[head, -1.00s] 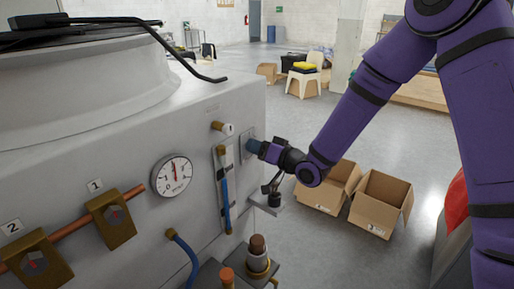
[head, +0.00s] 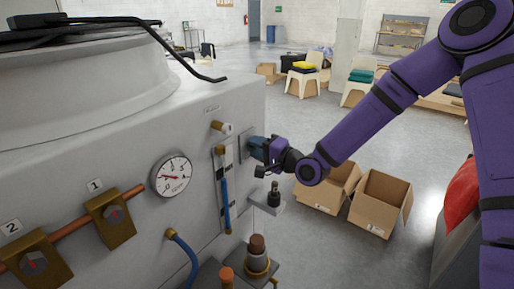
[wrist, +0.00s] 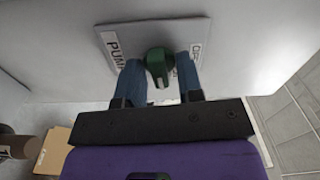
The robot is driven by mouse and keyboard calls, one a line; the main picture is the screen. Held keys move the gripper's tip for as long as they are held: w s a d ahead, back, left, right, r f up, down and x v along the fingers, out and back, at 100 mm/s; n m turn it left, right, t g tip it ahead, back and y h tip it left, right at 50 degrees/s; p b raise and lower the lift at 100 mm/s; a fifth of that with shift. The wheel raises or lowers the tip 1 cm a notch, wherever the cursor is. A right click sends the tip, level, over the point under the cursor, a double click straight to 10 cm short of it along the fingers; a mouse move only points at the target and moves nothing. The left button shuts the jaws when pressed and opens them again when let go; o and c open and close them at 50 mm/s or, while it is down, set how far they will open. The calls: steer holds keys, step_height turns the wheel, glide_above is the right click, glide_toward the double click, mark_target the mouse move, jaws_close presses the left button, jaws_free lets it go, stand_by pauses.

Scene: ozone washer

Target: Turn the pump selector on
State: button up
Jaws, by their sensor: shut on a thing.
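The pump selector is a dark green knob (wrist: 158,62) on a light plate (wrist: 112,36) fixed to the side of the grey machine (head: 120,150). In the wrist view, the label on the plate's left reads "PUMP", and the one on its right is partly hidden. My gripper (head: 260,149) reaches the plate from the right in the head view. Its blue fingers (wrist: 159,76) are closed around the knob, one on each side. The knob is hidden behind my gripper in the head view.
A round gauge (head: 172,176) is left of the selector, with its needle pointing left. A blue-tubed sight column (head: 224,190) stands just beside my gripper, and a small bracket with a black fitting (head: 271,198) lies below. Open cardboard boxes (head: 378,203) sit on the floor right.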

steer(key=shift+m, duration=0.6)
steer(key=o, duration=0.6)
steer(key=v, duration=1)
steer(key=shift+s+d, duration=0.25)
steer(key=shift+d, duration=0.1)
steer(key=shift+f, duration=0.1)
